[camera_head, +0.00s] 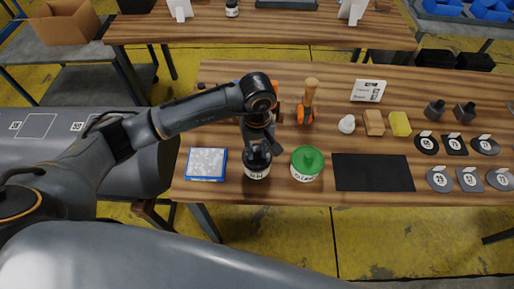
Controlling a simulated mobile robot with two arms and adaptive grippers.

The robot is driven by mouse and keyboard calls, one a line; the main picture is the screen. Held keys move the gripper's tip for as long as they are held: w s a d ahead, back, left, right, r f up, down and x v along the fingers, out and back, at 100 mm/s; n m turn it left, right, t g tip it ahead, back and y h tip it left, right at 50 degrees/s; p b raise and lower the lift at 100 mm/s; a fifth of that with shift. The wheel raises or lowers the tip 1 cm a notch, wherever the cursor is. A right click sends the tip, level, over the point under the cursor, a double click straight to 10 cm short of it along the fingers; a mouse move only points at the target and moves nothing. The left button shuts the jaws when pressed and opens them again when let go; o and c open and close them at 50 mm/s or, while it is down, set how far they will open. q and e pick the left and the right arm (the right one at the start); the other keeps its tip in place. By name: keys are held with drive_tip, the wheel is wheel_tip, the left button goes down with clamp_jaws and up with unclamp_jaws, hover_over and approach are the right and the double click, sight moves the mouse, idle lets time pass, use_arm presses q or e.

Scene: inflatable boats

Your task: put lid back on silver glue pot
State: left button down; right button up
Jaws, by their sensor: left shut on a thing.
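The glue pot (257,174) stands near the front edge of the wooden table, with a white label showing on its front. A dark lid (257,159) is at its top; I cannot tell whether it is seated or just above the rim. My left gripper (260,146) points down over the pot and is shut on the lid. The fingers hide part of the lid. My right gripper is not in view.
A green-lidded pot (307,161) stands close on the right, and a blue-edged tray (206,163) lies to the left. A black mat (372,173) lies farther right. An orange-and-wood tool (307,105) stands behind. Large grey inflatable tubes (90,150) lie near the table.

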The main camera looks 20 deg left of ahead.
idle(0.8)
use_arm(q)
drive_tip(key=shift+b, duration=0.3)
drive_tip(key=shift+b, duration=0.4)
idle(0.3)
idle(0.4)
drive_tip(key=shift+f+b, duration=0.15)
drive_tip(key=shift+b, duration=0.85)
idle(0.8)
idle(0.3)
drive_tip(key=c, duration=0.6)
unclamp_jaws()
